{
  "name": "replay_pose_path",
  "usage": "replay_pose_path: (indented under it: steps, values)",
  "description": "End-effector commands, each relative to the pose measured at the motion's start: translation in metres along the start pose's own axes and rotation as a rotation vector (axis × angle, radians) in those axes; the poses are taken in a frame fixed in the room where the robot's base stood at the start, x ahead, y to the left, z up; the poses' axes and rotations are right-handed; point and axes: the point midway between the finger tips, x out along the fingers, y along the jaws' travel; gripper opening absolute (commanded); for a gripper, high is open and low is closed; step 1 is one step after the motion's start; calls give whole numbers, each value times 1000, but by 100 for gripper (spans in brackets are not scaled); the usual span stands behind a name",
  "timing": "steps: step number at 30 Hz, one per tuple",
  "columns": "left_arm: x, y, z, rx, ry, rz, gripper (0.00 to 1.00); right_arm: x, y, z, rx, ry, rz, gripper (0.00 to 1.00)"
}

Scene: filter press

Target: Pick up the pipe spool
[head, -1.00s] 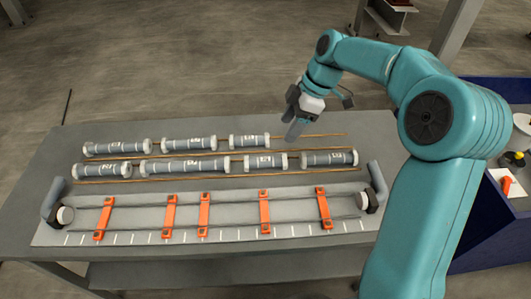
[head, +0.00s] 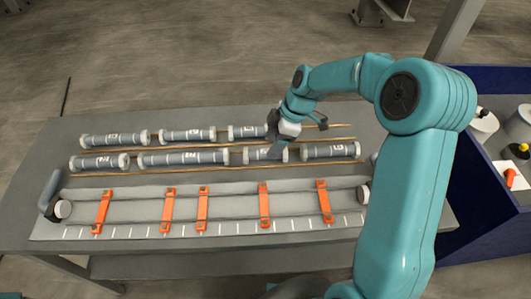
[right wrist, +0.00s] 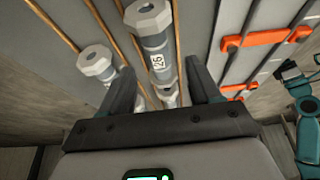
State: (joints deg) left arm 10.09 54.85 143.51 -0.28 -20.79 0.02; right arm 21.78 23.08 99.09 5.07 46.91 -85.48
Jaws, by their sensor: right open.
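Several grey pipe spools with pale flanged ends and white labels lie in two rows on the table. My right gripper (head: 268,149) is open, fingers down, over the short third spool (head: 280,155) of the front row and partly hides it. In the right wrist view, a spool labelled 126 (right wrist: 154,45) lies between the open fingers (right wrist: 160,80), lengthwise along them; contact cannot be told. Another spool (right wrist: 96,62) lies outside the left finger. Part of a teal arm, likely my left, shows at the right edge there; its gripper is unclear.
Thin copper-coloured rails (head: 215,168) run along the spool rows. In front lies a grey fixture plate (head: 135,230) with several orange clamps (head: 168,205) and end stops. A blue-walled bin (head: 470,205) with bottles stands at the right. The spool labelled G (head: 330,150) lies close right of my gripper.

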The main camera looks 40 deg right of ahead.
Motion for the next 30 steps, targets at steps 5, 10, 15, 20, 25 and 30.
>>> replay_pose_path:
  steps: [5,10,15,20,25,30]
  values:
    - [-6,2,0,0,0,0,43,30,1,2,2,-1,-6,62]
    - [-6,2,0,0,0,0,43,45,2,2,1,0,-3,62]
    - [-6,2,0,0,0,0,43,46,3,2,1,0,-1,62]
    - [-6,2,0,0,0,0,43,45,3,2,1,0,-1,23]
    - [-6,2,0,0,0,0,43,45,3,2,1,0,-1,0]
    - [-6,2,0,0,0,0,43,44,3,2,1,0,-1,0]
